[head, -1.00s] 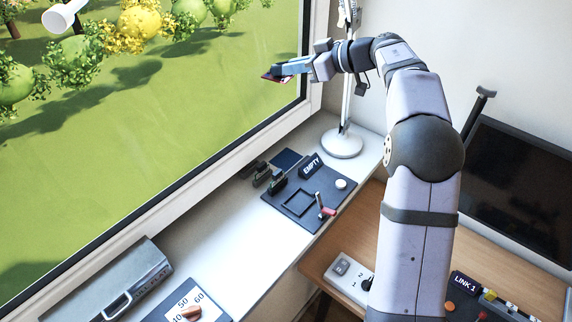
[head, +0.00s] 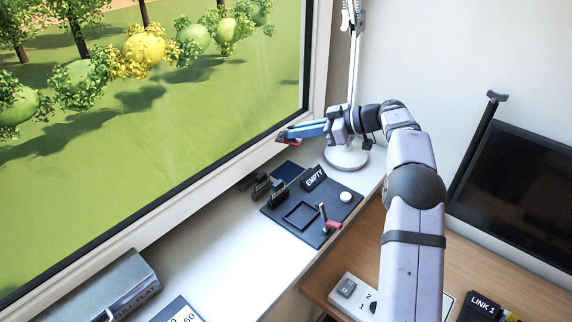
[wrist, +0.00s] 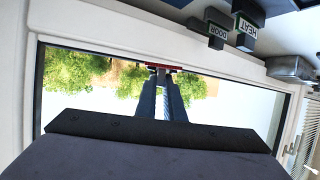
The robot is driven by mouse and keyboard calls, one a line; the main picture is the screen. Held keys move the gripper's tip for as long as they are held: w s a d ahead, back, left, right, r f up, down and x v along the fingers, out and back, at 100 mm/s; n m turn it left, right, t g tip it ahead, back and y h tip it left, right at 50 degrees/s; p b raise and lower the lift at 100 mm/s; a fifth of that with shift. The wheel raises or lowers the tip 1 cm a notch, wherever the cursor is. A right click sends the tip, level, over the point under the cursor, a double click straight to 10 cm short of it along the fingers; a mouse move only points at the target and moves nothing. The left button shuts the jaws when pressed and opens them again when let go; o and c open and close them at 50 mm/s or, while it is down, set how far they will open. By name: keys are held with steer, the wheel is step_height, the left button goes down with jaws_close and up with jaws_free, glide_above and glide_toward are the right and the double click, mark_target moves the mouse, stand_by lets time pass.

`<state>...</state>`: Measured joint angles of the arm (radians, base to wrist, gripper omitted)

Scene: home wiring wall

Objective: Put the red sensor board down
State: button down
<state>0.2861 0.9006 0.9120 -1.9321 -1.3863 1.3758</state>
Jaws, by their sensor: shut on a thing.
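My gripper (head: 291,135) is shut on the red sensor board (head: 287,140) and holds it in the air above the back of the white sill, near the window frame. In the wrist view the red sensor board (wrist: 164,67) shows as a thin edge between the fingertips. Below it on the sill is a dark blue panel (head: 289,172), apart from the board.
Dark upright blocks (head: 262,187) stand left of the tray; in the wrist view, blocks (wrist: 244,33) read HEAT and DOOR. A lamp base (head: 346,157) stands close to my gripper.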

steer(key=p, duration=0.2)
glide_above(286, 169)
steer(key=s+d, duration=0.3)
step_height(286, 169, down, 11)
steer(key=shift+w+a+r, duration=0.1)
steer(key=shift+a, duration=0.05)
steer(key=shift+w+f, duration=0.1)
steer(key=shift+f, duration=0.1)
steer(key=shift+w+a+p, duration=0.9)
steer(key=shift+w+a, duration=0.5)
steer(key=shift+a, duration=0.1)
steer(key=shift+d+f, duration=0.1)
steer(key=shift+f, duration=0.5)
steer(key=shift+f, duration=0.1)
steer(key=shift+s+f, duration=0.1)
steer(key=c, duration=1.9)
jaws_free()
steer(key=shift+o, duration=0.2)
